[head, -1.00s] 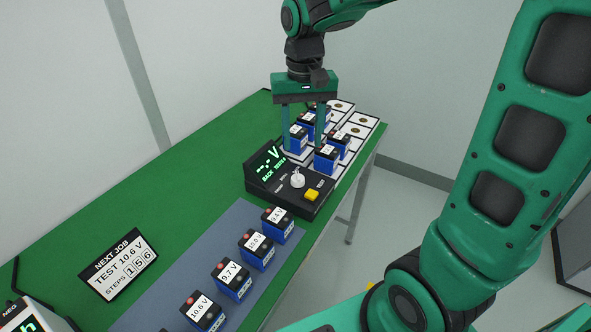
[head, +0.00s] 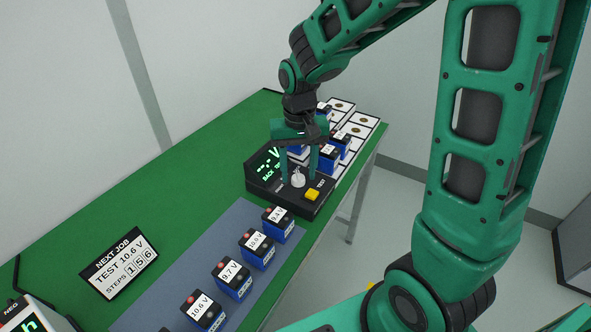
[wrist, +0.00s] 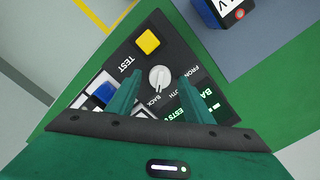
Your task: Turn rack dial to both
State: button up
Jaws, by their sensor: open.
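The rack dial is a round white knob (wrist: 159,78) on a black control box (head: 262,185). It also shows in the head view (head: 298,179). In the wrist view its labels read FRONT, BOTH and BACK, partly cut by my finger; its marker line appears to point toward BACK. My gripper (wrist: 158,84) is open and empty, with one finger on either side of the knob and visible gaps on both sides. In the head view my gripper (head: 298,180) is over the box. I cannot tell how far above the knob the fingertips are.
The box has a yellow TEST button (head: 312,195) and a lit display (head: 265,163). Behind stands a white rack (head: 364,121) with several blue batteries. Several labelled batteries stand on a grey-blue mat (head: 240,215) in front.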

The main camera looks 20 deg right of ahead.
jog(key=c, duration=1.1)
jog(key=shift+o, duration=0.2)
jog(key=shift+a, duration=0.1)
jog(key=shift+o, duration=0.2)
jog(key=shift+n, duration=0.4)
jog(key=shift+c, duration=0.2)
jog(key=n, duration=0.3)
jog(key=shift+n, duration=0.4)
jog(key=n, duration=0.5)
